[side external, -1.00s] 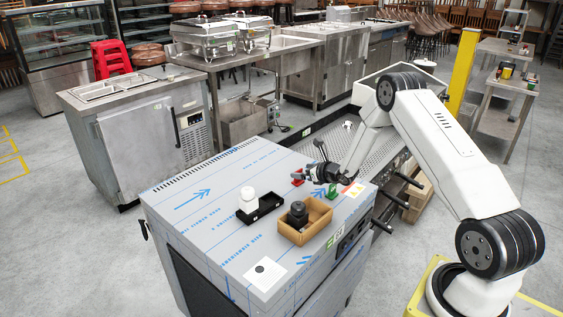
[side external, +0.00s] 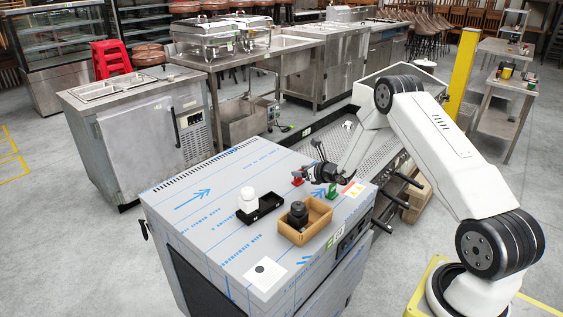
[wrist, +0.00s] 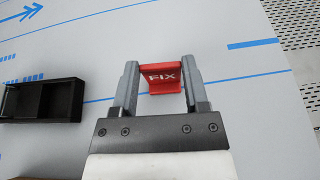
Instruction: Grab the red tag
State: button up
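The red tag (wrist: 163,77), marked "FIX", stands on the film-covered top of a steel cabinet. It also shows in the side external view (side external: 297,182), at the far right part of the cabinet top. My gripper (wrist: 160,66) is open, with its two grey fingers spread on either side of the tag in the wrist view. The gaps between fingers and tag are very small, and contact cannot be told. In the side external view my gripper (side external: 303,172) is close above the tag.
A green tag (side external: 332,191) stands right beside my wrist. A black tray (side external: 268,207) with a white bottle (side external: 248,199) and a cardboard box (side external: 318,223) with a dark object (side external: 297,213) lie nearer the camera. The cabinet top (side external: 205,205) is clear to the left.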

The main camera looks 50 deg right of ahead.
grip_shut()
jog(key=shift+r, duration=0.2)
jog(key=shift+r, duration=0.85)
jog(key=s+a+r, duration=0.5)
jog(key=s+r, duration=0.6)
jog(key=s, duration=0.2)
jog(key=shift+a, duration=0.15)
jog(key=shift+a+f, duration=0.1)
